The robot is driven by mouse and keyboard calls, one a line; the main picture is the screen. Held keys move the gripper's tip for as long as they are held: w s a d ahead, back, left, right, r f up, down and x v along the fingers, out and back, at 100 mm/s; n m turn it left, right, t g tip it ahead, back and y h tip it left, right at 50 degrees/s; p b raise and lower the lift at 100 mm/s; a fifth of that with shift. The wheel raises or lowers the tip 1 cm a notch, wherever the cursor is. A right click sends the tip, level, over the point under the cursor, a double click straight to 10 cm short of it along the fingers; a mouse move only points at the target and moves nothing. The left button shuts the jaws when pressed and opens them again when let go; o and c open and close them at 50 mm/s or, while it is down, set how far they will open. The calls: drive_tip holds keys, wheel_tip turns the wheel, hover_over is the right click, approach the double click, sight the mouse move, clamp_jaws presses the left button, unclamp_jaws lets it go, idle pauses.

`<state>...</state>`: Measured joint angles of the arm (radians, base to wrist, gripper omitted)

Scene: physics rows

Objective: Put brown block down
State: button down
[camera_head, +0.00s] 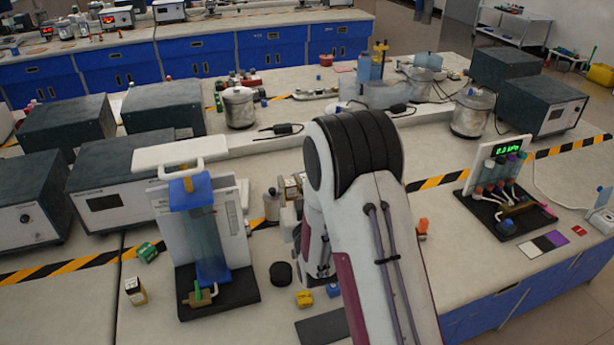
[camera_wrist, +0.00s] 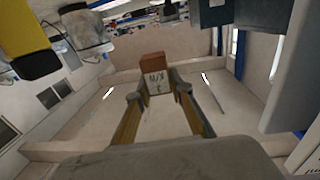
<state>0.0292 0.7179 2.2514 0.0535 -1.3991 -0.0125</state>
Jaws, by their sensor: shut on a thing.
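The brown block (camera_wrist: 153,63) shows in the wrist view between the fingertips of my gripper (camera_wrist: 158,90). My gripper is shut on it. The block's top is reddish brown, and the face toward the camera is pale with dark marks too blurred to read. In the head view my arm hides the gripper and the held block. I cannot tell whether the block touches any surface.
In the head view, a blue column stand (camera_head: 208,245) is left of my arm. A black round piece (camera_head: 281,273), a yellow block (camera_head: 304,298) and a blue block (camera_head: 333,290) lie close by. A tubing rig (camera_head: 505,205) stands right.

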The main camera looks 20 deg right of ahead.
drive_tip(key=w+d+m+h, duration=0.2)
drive_tip(key=w+d, duration=0.3)
drive_tip(key=w, duration=0.5)
drive_tip(key=w+d+m+g+h, duration=0.1)
drive_tip(key=w+d+h, duration=0.2)
drive_tip(key=w+d, duration=0.3)
drive_tip(key=w, duration=0.3)
drive_tip(key=shift+w+r+m, duration=0.2)
drive_tip(key=shift+w+m, duration=0.15)
drive_tip(key=shift+m, duration=0.05)
drive_tip(key=shift+d+f, duration=0.1)
drive_tip(key=shift+f, duration=3)
drive_tip(key=shift+f, duration=1.9)
drive_tip(key=shift+f, duration=0.1)
drive_tip(key=c, duration=1.8)
unclamp_jaws()
